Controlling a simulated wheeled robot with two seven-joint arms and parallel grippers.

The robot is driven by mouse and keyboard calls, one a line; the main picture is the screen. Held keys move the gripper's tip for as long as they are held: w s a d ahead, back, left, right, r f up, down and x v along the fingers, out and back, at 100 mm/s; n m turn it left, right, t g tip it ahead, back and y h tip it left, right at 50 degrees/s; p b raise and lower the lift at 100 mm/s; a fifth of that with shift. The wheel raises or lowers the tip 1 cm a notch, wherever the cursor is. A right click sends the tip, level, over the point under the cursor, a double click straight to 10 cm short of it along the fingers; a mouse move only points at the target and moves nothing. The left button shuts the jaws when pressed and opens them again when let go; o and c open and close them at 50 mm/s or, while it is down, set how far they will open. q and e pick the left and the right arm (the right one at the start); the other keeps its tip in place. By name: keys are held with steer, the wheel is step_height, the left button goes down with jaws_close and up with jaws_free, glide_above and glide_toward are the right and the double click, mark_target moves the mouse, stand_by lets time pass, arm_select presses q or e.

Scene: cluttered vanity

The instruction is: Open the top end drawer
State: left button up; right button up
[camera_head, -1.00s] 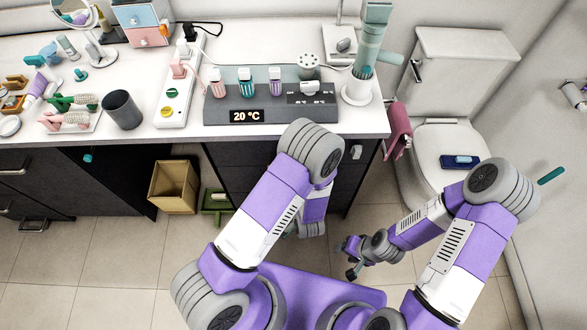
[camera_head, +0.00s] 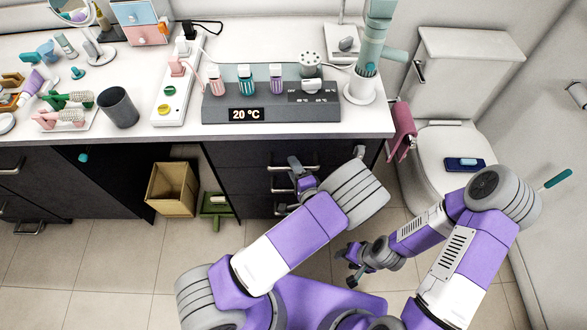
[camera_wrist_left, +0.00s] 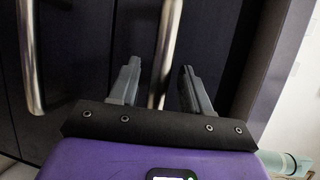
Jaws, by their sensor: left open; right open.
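The end drawer stack (camera_head: 237,180) is dark and stands under the right end of the counter, its fronts looking closed. The top drawer's metal handle (camera_head: 274,168) shows behind my left gripper (camera_head: 297,168), which is open at the front of the stack and partly hides the handles. In the left wrist view, a metal bar handle (camera_wrist_left: 167,45) appears between the open fingers of the left gripper (camera_wrist_left: 158,80); I cannot tell whether it touches them. A second handle (camera_wrist_left: 30,60) is at the left there. My right gripper (camera_head: 353,264) is open and empty, low over the floor.
The white counter (camera_head: 180,135) above holds a grey device (camera_head: 275,105) and a dark cup (camera_head: 118,107). A wooden bin (camera_head: 172,190) and a green-handled dustpan (camera_head: 215,208) stand left of the stack. A pink towel (camera_head: 403,125) and a toilet (camera_head: 450,150) are at the right.

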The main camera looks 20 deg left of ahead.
arm_select(q)
steer(key=shift+w+a, duration=0.25)
steer(key=shift+w, duration=0.05)
jaws_close()
stand_by(0.3)
